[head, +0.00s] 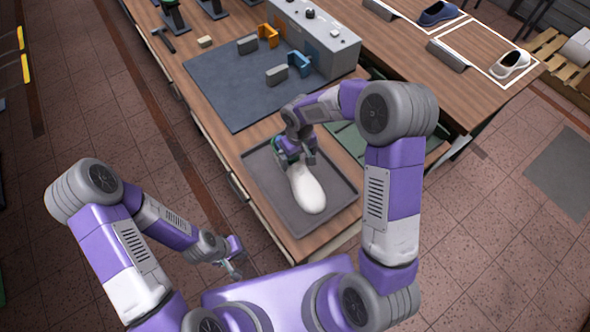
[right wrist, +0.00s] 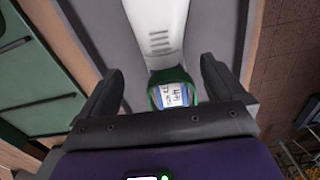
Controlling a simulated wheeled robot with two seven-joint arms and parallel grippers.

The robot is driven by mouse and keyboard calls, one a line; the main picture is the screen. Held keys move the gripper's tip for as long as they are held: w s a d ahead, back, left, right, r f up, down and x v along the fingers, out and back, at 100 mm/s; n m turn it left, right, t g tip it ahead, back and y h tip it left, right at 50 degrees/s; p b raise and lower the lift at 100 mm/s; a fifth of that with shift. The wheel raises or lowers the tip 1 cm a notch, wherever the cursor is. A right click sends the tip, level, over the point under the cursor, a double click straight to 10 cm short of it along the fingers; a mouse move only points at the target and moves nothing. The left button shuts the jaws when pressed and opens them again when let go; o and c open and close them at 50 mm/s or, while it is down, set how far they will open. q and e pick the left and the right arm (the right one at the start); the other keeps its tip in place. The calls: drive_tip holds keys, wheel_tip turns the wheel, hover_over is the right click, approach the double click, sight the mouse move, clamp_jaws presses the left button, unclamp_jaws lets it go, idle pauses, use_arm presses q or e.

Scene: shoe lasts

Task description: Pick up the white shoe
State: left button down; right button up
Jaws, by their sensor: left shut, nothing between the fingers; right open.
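A white, shoe-shaped object (head: 307,190) lies in a dark grey tray (head: 262,175) near the table's front end. In the right wrist view it shows as a white body with short grooves (right wrist: 158,32) and a green collar with a white label (right wrist: 172,94). My right gripper (head: 297,160) is over its far end. Its open fingers (right wrist: 158,88) stand on either side of the green collar, with gaps on both sides. A white shoe with a dark opening (head: 510,65) sits in a marked area on the right table. My left gripper (head: 234,266) is shut and empty, off the table's left edge.
A dark blue mat (head: 225,92) lies beyond the tray. Orange (head: 268,35) and blue (head: 299,63) bracket-like parts stand on it beside a grey control box (head: 325,45). A blue shoe (head: 438,13) is on the right table. A green surface (head: 350,138) adjoins the tray's right.

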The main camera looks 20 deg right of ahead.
sight(296, 163)
drive_tip(key=shift+s+f, duration=0.2)
drive_tip(key=shift+f, duration=0.35)
drive_tip(key=f, duration=0.5)
drive_tip(key=shift+w+a, duration=0.25)
drive_tip(key=shift+c, duration=0.4)
drive_tip(key=c, duration=1.6)
drive_tip(key=shift+c, duration=0.5)
drive_tip(key=shift+w, duration=0.1)
